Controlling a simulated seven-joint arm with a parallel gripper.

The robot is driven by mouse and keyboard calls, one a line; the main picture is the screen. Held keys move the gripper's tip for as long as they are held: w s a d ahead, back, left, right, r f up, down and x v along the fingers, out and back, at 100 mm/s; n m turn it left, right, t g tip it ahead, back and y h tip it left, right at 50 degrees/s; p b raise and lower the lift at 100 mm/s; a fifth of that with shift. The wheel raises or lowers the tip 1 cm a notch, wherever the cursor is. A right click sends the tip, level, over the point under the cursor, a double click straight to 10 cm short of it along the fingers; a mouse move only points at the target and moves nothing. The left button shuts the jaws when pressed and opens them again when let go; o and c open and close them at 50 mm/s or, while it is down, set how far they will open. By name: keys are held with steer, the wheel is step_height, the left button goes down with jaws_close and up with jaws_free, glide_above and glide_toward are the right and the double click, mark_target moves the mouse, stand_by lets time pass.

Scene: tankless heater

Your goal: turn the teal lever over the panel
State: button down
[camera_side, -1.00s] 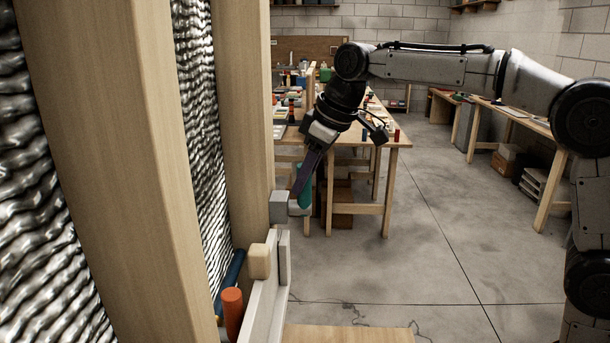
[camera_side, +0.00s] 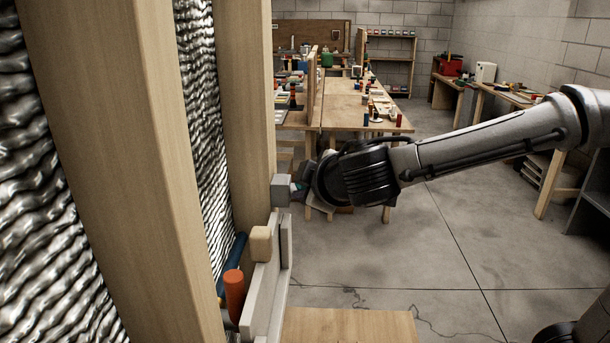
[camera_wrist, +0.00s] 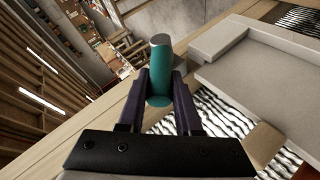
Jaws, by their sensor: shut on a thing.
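The teal lever (camera_wrist: 159,76) stands between the two dark fingers of my gripper (camera_wrist: 160,88) in the wrist view, with its grey round end at the top. My gripper is shut on the lever. There my arm's wrist hides most of the lever and the fingers. The pale panel (camera_side: 268,292) is below the lever in the side view; its grey face (camera_wrist: 262,75) is at the right in the wrist view.
A wooden post (camera_side: 243,80) and shiny rippled insulation (camera_side: 205,120) are left of the lever. A beige block (camera_side: 261,243), an orange cylinder (camera_side: 234,293) and a blue pipe (camera_side: 232,262) sit near the panel. A wooden board (camera_side: 350,327) lies below. Open floor is at right.

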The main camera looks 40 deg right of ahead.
steer(key=shift+s+a+f+n+t+h, duration=0.2)
steer(key=shift+f+n+t+h, duration=0.2)
steer(key=shift+f+t+h, duration=0.5)
steer(key=shift+s+a+f+n+t+h, duration=0.15)
steer(key=shift+f+n+t+h, duration=0.35)
steer(key=shift+t, duration=0.75)
steer(key=shift+s+a+f+n+t+h, duration=0.2)
steer(key=shift+f+n+t+h, duration=0.15)
steer(key=shift+f+t, duration=0.6)
steer(key=shift+d, duration=0.1)
steer(key=c, duration=0.6)
jaws_free()
steer(key=shift+r, duration=0.1)
steer(key=v, duration=0.7)
steer(key=shift+s, duration=0.2)
